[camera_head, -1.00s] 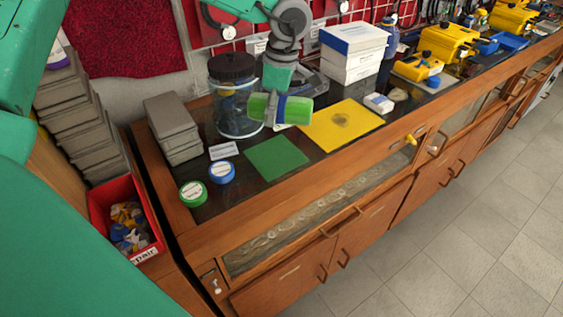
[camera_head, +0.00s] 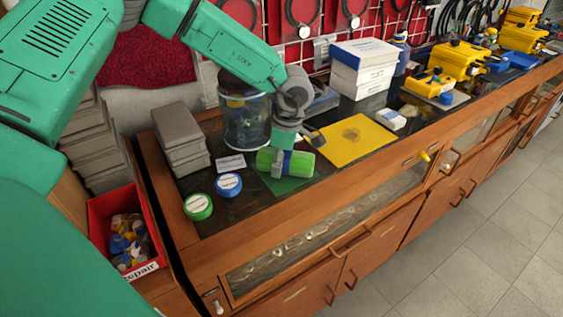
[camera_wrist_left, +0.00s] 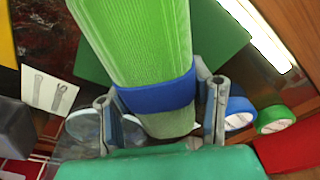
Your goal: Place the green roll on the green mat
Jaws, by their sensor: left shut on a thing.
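The mat also shows beside the roll in the wrist view (camera_wrist_left: 218,40). I cannot tell whether the roll touches the mat. My right gripper is not in view.
A green tape (camera_head: 198,206) and a blue tape (camera_head: 228,184) lie left of the mat. A yellow mat (camera_head: 350,141) lies to its right. A clear jar (camera_head: 243,122) and grey stacked blocks (camera_head: 180,138) stand behind. The bench's wooden front edge is near.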

